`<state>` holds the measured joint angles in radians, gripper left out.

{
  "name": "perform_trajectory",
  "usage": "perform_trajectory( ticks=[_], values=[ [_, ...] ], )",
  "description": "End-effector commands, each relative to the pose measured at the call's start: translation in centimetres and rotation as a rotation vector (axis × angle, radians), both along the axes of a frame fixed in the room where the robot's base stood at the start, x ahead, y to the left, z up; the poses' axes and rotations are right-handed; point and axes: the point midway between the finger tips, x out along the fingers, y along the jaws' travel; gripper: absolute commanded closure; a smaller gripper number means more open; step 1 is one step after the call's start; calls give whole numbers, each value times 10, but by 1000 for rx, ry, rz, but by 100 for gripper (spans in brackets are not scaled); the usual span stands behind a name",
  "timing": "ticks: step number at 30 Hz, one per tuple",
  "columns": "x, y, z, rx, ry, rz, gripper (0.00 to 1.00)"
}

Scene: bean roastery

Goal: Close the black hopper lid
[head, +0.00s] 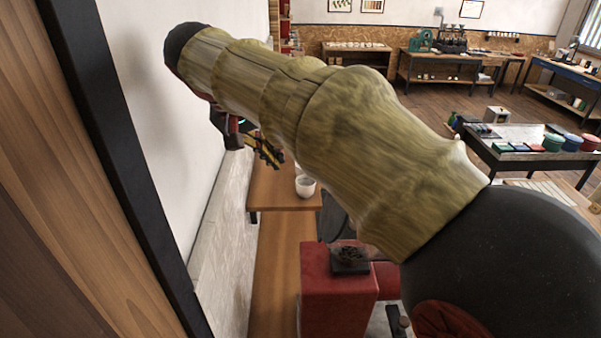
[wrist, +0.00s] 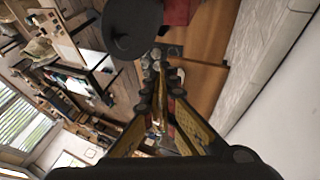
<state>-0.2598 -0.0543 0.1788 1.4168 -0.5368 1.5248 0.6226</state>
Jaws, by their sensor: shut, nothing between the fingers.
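The black hopper lid (wrist: 135,22) shows in the wrist view as a dark round disc with a small knob, at the top and left of my fingertips. In the head view, a dark piece behind my arm (head: 333,222) looks like part of the lid standing raised; the rest is hidden. The hopper (head: 350,262) is a dark square opening with beans on top of the red machine (head: 335,295), and it is uncovered. My gripper (head: 270,155) is shut and empty, beyond the machine near the wall. Its fingers (wrist: 160,75) also show in the wrist view, apart from the lid.
A white cup (head: 305,186) stands on the wooden counter (head: 280,235) beyond the machine. The pale wall (head: 190,130) is close on the left. A dark table (head: 530,155) with coloured containers stands at right, with open floor around it.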

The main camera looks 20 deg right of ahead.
Motion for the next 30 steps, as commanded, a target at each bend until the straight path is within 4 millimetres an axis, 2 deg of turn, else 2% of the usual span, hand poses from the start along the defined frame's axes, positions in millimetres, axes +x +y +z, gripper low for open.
perform_trajectory(
  ticks=[3, 8, 14, 25, 30],
  values=[
    [-12, -8, 3, -14, -5, -92, 100],
    [-13, -11, -1, -9, -15, -127, 100],
    [-10, -25, -24, -9, -12, -126, 100],
    [0, -62, -84, -9, -12, -126, 100],
    [-10, -83, -88, -8, -14, -125, 100]
  ],
)
